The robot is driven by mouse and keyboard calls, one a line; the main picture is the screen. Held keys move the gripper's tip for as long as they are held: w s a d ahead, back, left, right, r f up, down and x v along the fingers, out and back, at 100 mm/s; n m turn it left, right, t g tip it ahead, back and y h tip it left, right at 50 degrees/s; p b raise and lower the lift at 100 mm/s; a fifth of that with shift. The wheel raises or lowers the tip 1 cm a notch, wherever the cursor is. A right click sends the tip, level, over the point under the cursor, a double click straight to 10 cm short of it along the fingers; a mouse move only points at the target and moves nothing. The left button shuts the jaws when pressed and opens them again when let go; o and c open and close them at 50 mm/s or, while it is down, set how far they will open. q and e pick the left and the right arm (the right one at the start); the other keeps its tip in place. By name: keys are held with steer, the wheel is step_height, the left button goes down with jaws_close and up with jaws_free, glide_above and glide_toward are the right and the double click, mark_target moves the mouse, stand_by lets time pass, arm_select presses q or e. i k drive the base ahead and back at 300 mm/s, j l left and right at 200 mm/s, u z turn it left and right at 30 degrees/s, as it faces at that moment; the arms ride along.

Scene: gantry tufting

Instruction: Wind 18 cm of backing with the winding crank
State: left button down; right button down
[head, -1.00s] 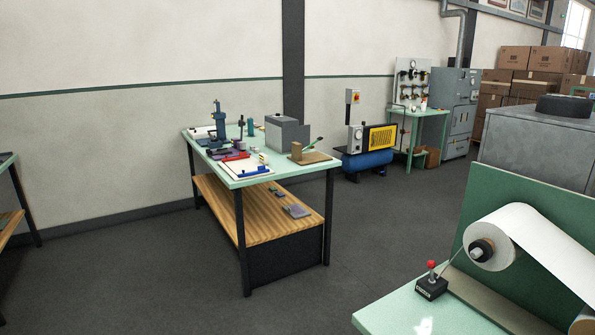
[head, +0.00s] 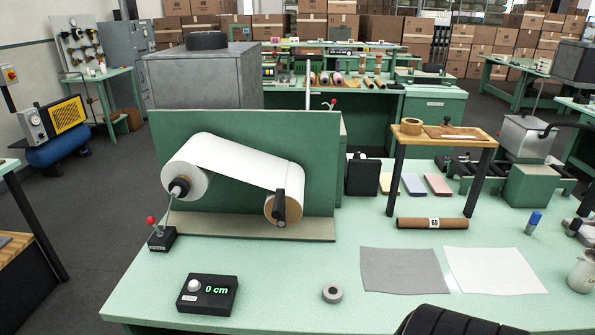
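The winding stand (head: 250,140) is a green upright panel on a pale base on the green table. A white roll of backing (head: 186,170) sits at its left. The white web (head: 240,163) runs from it to a brown core (head: 284,207) at the right. The dark winding crank (head: 279,207) is on the front of that core, its arm roughly upright. A black counter box (head: 208,294) in front reads 0 cm. A red-knobbed lever (head: 155,233) stands on a small black box at the left. Neither gripper shows in the head view.
A grey tape roll (head: 332,293), grey sheet (head: 404,270) and white sheet (head: 493,270) lie in front. A cardboard tube (head: 432,223) lies below a wooden-topped rack (head: 442,136). A dark rounded object (head: 450,321) covers part of the front edge. Bare tabletop lies around the counter.

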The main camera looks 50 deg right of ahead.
mark_target(284, 199)
steer(key=z, duration=1.55)
